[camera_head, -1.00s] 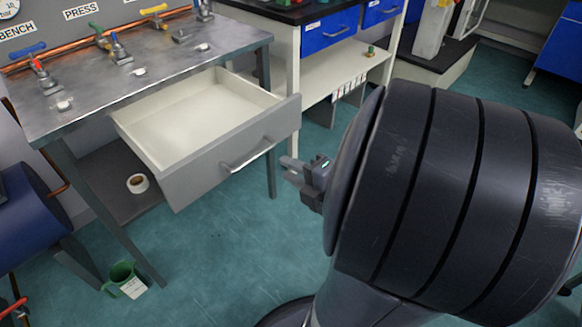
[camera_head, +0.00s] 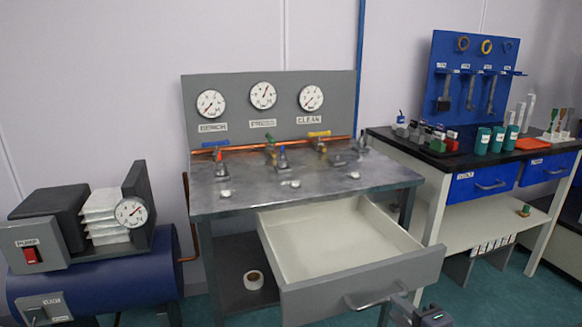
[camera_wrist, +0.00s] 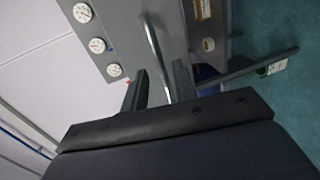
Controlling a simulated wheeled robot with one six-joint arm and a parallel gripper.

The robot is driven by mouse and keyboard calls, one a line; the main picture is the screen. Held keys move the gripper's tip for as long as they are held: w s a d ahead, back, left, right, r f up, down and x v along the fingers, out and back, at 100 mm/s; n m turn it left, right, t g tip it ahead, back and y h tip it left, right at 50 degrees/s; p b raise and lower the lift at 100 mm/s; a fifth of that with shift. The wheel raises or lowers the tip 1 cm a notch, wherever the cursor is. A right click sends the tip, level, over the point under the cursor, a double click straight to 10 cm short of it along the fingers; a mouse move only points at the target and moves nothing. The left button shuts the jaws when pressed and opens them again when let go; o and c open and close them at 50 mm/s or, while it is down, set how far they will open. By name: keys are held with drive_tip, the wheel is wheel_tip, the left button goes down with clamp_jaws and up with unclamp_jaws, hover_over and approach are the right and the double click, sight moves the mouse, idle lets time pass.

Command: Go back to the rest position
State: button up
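The grey drawer (camera_head: 360,285) under the metal bench (camera_head: 300,200) stands pulled out and looks empty inside. Its bar handle (camera_head: 375,298) is on the front panel; the handle also shows in the wrist view (camera_wrist: 157,52). My gripper (camera_head: 408,311) is at the bottom edge of the head view, just right of the handle and seemingly apart from it. In the wrist view my gripper (camera_wrist: 220,62) has its two fingers spread wide with nothing held between them. Most of my arm is out of the head view.
A blue pump tank (camera_head: 110,275) stands left of the bench. A roll of tape (camera_head: 253,280) lies on the lower shelf. A black-topped table (camera_head: 400,140) with blue drawers (camera_head: 485,182) and several containers stands at the right. Three gauges sit on the back panel (camera_head: 235,90).

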sight(386, 300)
drive_tip(key=shift+b+x, duration=0.55)
drive_tip(key=shift+x, duration=1.9)
